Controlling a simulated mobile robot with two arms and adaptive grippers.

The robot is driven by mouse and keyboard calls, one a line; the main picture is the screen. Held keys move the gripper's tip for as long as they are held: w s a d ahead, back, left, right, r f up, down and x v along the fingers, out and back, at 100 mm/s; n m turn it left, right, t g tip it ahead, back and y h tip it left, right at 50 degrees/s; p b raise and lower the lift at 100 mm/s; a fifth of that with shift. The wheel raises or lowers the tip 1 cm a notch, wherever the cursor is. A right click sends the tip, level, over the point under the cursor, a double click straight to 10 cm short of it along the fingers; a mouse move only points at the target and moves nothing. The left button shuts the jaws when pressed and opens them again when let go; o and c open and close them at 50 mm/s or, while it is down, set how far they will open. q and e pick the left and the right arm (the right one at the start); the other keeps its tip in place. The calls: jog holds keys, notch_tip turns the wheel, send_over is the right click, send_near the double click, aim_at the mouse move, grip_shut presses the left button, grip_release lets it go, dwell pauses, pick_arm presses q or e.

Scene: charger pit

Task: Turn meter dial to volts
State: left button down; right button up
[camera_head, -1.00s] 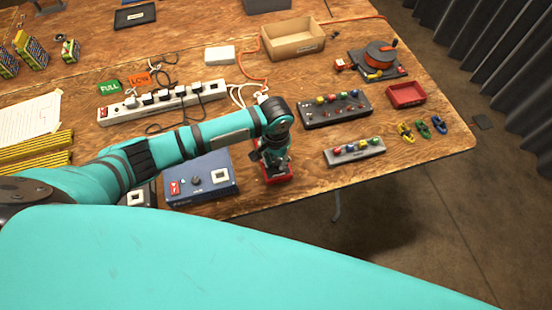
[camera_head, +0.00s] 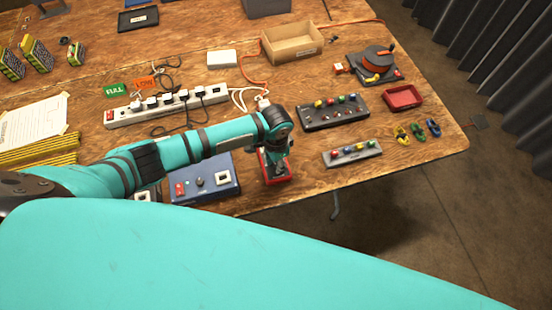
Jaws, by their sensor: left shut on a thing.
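The meter, a small device with a red casing (camera_head: 268,181), lies near the front edge of the wooden table. My left arm reaches in from the left and my left gripper (camera_head: 281,168) points down onto the meter's face. It is shut on the meter's dial, which the fingers hide. I cannot read the dial's setting or markings. My right gripper is not in view.
A blue box (camera_head: 207,187) with a knob stands just left of the meter. Grey panels with coloured knobs (camera_head: 352,153) and a black panel (camera_head: 333,112) sit to the right. A white power strip (camera_head: 165,106) lies behind my arm.

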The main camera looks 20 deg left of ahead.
aim_at(276, 165)
pick_arm(q)
jog(key=m+p, duration=0.1)
jog(key=m, duration=0.4)
jog(key=shift+m, duration=0.3)
dwell(0.4)
jog(key=c, duration=1.1)
grip_release()
notch_tip(276, 165, up, 12)
